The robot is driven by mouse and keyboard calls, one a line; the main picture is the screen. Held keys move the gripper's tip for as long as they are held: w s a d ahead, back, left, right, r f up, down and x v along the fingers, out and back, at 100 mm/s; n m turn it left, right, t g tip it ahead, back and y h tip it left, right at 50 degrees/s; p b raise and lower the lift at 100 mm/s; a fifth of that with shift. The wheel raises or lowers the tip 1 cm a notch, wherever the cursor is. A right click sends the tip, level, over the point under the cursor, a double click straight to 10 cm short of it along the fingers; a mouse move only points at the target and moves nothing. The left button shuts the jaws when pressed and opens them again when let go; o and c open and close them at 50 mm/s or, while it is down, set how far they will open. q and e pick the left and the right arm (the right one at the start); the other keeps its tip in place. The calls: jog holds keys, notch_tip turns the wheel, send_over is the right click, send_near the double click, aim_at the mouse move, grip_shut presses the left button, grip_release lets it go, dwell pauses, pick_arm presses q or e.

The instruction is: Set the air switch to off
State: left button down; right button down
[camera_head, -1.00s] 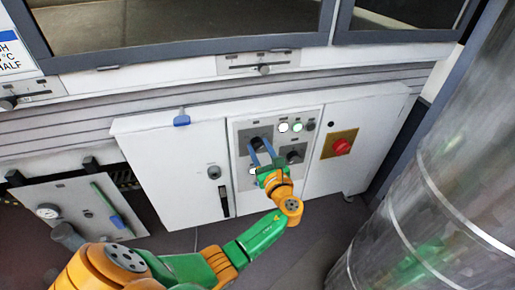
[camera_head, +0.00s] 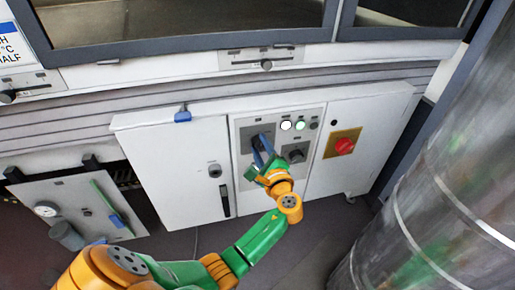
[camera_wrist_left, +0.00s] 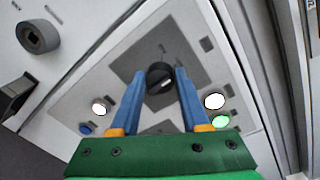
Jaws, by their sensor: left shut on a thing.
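A black rotary knob (camera_wrist_left: 160,74) on a dark grey plate sits between my left fingertips in the left wrist view; I take it for the air switch, though its label cannot be read. My left gripper (camera_wrist_left: 157,82) has its blue fingers one on each side of the knob and is shut on it. In the head view my left gripper (camera_head: 263,150) reaches the upper left of the control panel (camera_head: 240,180), and its fingers partly cover the knob. My right gripper is not in view.
A second black knob (camera_head: 296,152) is right of my fingers. A white light (camera_head: 286,125) and a green light (camera_head: 300,126) are above it. A red knob (camera_head: 344,146) on a yellow plate is farther right. A large metal cylinder (camera_head: 440,190) stands at the right.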

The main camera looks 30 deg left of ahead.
pick_arm(q)
jog(key=shift+f+n+b, duration=0.15)
jog(key=shift+n+b, duration=0.2)
jog(key=shift+n, duration=0.55)
jog(key=n+b, duration=0.1)
jog(key=n, duration=0.1)
jog(key=shift+n, duration=0.3)
jog(key=n+b, duration=0.1)
jog(key=n, duration=0.1)
jog(key=shift+n+t+h+b, duration=0.3)
jog(key=shift+n+b, duration=0.1)
jog(key=shift+r+n+b, duration=0.3)
jog(key=shift+n+b, duration=0.05)
jog(key=shift+n, duration=0.35)
jog(key=shift+w+n, duration=0.1)
jog(key=shift+n, duration=0.2)
jog(key=shift+r, duration=0.1)
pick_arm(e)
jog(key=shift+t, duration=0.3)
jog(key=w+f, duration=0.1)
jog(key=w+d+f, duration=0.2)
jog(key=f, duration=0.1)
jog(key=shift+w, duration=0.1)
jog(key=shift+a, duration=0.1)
pick_arm(q)
jog(key=shift+c, duration=1.9)
grip_release()
jog(key=shift+a, duration=0.1)
